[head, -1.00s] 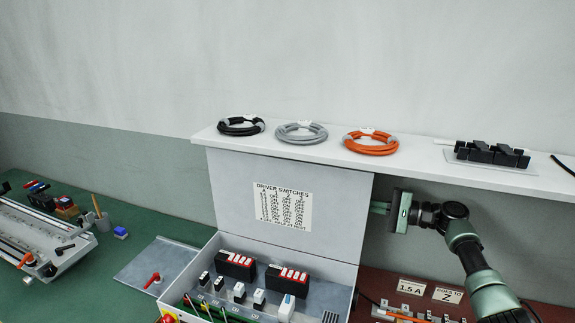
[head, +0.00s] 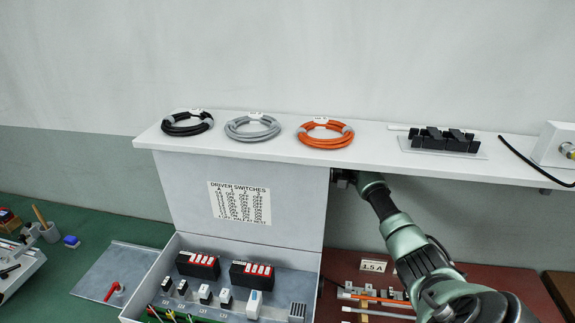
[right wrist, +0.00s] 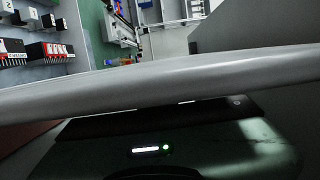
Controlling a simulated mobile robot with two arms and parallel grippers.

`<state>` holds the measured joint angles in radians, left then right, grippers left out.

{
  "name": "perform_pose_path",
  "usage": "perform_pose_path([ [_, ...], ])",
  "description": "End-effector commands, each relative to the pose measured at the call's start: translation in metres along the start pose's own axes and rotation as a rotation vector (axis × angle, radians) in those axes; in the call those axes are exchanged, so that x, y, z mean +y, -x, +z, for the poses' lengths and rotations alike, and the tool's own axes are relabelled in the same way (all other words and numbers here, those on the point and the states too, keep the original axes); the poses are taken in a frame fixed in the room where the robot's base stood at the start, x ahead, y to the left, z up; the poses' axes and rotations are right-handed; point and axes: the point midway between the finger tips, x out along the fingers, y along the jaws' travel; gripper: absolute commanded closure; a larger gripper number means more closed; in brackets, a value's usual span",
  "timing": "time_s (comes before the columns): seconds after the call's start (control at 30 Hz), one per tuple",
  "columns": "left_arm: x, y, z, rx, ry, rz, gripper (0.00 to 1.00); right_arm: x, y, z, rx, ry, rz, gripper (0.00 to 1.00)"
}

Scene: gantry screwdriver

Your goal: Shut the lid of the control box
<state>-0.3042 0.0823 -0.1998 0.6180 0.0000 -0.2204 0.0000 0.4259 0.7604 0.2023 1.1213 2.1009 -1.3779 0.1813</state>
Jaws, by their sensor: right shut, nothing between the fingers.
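The control box (head: 165,250) stands open, with driver modules and switches inside. Its lid (head: 240,165) is raised about upright at the back, its labelled face toward me and its top close to the white shelf. My right gripper (head: 342,178) is under the shelf at the lid's right edge, partly hidden by the lid and shelf. It is shut and empty; I cannot tell whether it touches the lid. In the right wrist view, the gripper body (right wrist: 160,150) is behind a pale grey edge, which hides the fingertips. My left gripper is not in view.
The white shelf (head: 375,150) overhangs the lid and my right arm. It carries black, grey and orange cable coils (head: 325,134) and a black part on a plate. A grey panel with a red handle (head: 114,290) lies left of the box. Labelled parts lie on the right.

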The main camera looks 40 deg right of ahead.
Motion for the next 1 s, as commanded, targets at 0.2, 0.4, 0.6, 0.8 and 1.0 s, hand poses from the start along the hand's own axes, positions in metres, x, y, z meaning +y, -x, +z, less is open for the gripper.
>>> perform_pose_path([
  [0.2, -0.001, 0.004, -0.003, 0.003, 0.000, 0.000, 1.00, 0.000, -0.010, 0.000, 0.001, 0.000, 0.000, 1.00],
  [0.4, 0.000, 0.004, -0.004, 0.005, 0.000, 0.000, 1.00, 0.001, -0.010, 0.000, 0.001, -0.001, 0.000, 1.00],
  [0.6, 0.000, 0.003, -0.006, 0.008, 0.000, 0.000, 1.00, 0.001, -0.010, 0.003, 0.000, 0.010, 0.003, 1.00],
  [0.8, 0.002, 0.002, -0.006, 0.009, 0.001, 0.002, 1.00, 0.001, -0.015, 0.021, -0.002, 0.075, 0.019, 1.00],
  [1.0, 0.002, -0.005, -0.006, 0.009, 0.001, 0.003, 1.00, 0.004, -0.024, 0.054, -0.004, 0.212, 0.052, 1.00],
])
